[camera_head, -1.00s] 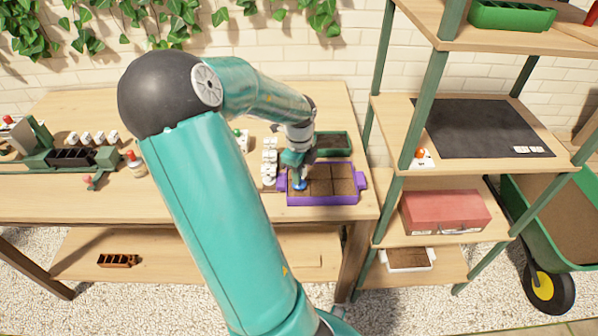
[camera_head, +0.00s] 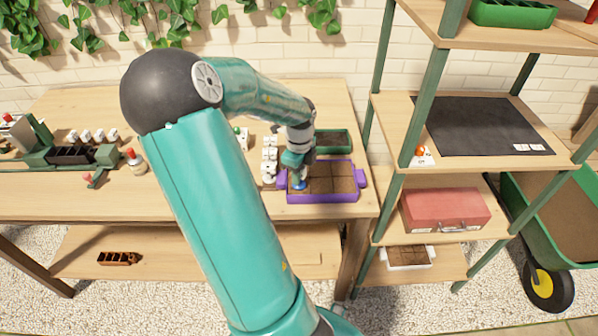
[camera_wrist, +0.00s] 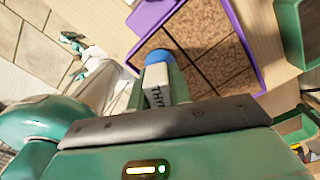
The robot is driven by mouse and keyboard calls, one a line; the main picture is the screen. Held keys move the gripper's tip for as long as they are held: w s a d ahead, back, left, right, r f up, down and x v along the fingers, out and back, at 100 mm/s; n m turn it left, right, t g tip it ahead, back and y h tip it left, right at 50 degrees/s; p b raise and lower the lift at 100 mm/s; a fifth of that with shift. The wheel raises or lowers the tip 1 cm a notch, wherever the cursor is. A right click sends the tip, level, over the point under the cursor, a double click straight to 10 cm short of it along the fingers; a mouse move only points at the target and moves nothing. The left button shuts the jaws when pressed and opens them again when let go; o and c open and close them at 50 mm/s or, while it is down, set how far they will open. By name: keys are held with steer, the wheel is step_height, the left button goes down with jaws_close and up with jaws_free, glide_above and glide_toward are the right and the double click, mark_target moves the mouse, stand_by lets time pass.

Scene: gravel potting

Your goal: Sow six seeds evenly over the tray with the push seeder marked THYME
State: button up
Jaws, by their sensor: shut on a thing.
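The purple tray (camera_head: 323,199) stands on the table near its right end, filled with brown soil that thin lines divide into cells. My gripper (camera_head: 298,172) is over the tray's left part. The purple rim (camera_wrist: 243,40) also shows in the wrist view. No seeds can be made out.
A green tray (camera_head: 333,141) stands right behind the purple one. Several white items (camera_head: 269,158) stand in a row to its left. A shelf unit (camera_head: 400,160) with a red box (camera_head: 445,211) is close on the right. The table's front strip is clear.

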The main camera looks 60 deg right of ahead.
stand_by(0.7)
steer(key=shift+r, duration=1.5)
steer(key=w+d+n, duration=0.1)
steer(key=d+n, duration=0.1)
steer(key=w+d+n, duration=0.1)
steer(key=d, duration=0.1)
steer(key=d+r+n, duration=0.1)
steer(key=n, duration=0.1)
steer(key=shift+w+d+n, duration=0.3)
steer(key=shift+w+d, duration=0.1)
steer(key=shift+w+d+f, duration=0.15)
steer(key=shift+f, duration=1.2)
steer(key=shift+f, duration=0.7)
